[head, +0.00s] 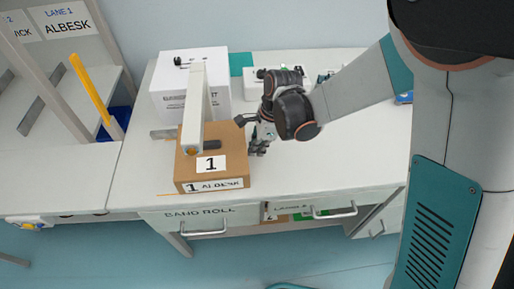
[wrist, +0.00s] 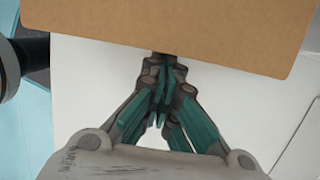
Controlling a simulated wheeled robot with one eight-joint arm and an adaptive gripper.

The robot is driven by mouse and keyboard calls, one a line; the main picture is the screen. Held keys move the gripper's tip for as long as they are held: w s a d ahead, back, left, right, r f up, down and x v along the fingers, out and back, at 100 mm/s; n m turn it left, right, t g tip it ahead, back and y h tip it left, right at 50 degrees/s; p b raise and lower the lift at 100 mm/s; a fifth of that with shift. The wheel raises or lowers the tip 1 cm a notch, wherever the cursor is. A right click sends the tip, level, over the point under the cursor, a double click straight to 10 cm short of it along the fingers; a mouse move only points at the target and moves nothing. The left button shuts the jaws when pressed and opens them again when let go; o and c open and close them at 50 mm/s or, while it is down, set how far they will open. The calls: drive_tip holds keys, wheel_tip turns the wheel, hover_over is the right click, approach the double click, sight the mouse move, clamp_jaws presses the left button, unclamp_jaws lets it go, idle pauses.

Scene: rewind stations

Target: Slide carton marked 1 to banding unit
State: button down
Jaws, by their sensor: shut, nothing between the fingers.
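The brown carton marked 1 (head: 236,168) stands on the white bench near its front edge, label facing forward. A white arm-like frame (head: 196,95) stands over the carton's left part and hides some of its top. It looks like part of the banding unit, but I cannot be sure. My gripper (head: 258,148) is shut and empty beside the carton's right side. In the wrist view, the closed teal fingers (wrist: 165,65) point at the edge of the brown carton (wrist: 170,25). Their tips are at or very near it; contact is not clear.
A white box (head: 190,98) with a black handle stands behind the carton. Small devices (head: 325,76) sit along the back of the bench. The bench top (head: 350,150) right of my gripper is clear. Drawers (head: 203,222) with handles are below; a yellow post (head: 90,92) stands left.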

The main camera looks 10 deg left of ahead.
drive_tip(key=d, duration=0.2)
drive_tip(key=w+d, duration=0.1)
drive_tip(key=d, duration=0.1)
drive_tip(key=shift+w+r, duration=0.15)
drive_tip(key=p+v, duration=0.3)
drive_tip(key=v, duration=0.6)
drive_tip(key=shift+r, duration=0.35)
drive_tip(key=shift+r, duration=0.1)
